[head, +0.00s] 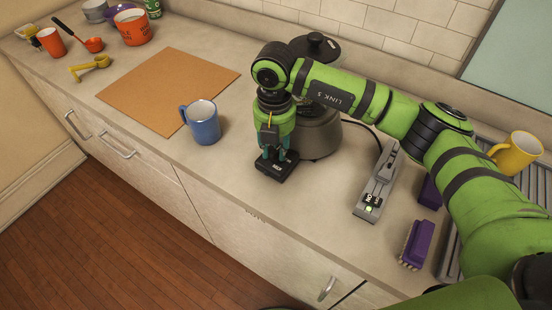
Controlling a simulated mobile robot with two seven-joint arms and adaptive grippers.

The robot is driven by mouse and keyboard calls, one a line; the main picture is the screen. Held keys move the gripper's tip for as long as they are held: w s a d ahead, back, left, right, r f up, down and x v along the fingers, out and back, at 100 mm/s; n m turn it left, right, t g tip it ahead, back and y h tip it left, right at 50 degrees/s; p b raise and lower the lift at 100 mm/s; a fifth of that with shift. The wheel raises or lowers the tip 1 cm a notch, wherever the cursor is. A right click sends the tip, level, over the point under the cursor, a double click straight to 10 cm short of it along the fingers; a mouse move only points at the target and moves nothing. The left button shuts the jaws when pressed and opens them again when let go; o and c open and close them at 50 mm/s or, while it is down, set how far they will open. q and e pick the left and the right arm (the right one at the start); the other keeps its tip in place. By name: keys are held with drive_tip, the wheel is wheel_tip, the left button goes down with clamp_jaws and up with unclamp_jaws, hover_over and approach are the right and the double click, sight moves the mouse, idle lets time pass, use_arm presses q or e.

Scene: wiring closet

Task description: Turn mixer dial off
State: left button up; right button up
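The mixer (320,138) is a dark grey rounded appliance with a black-knobbed lid, standing on the counter behind my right arm. A black block (281,172) with small white marks sticks out at its front left. My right gripper (275,156) points down onto this block, with its teal fingertips at or just above the top of it. The fingers and wrist cover the spot where a dial could be, so I cannot see the dial or its setting. I cannot tell whether the fingers are closed on something. My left gripper is not in view.
A blue mug (203,124) stands left of my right gripper, by a brown board (170,88). A grey device with a green light (376,185), a purple brush (417,244) and a yellow mug (516,153) are to the right. The counter's front edge is close.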

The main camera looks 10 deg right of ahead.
sight(275, 149)
drive_tip(key=shift+o, duration=0.2)
drive_tip(key=shift+r, duration=0.1)
drive_tip(key=shift+r+p, duration=1.8)
drive_tip(key=shift+r, duration=1.25)
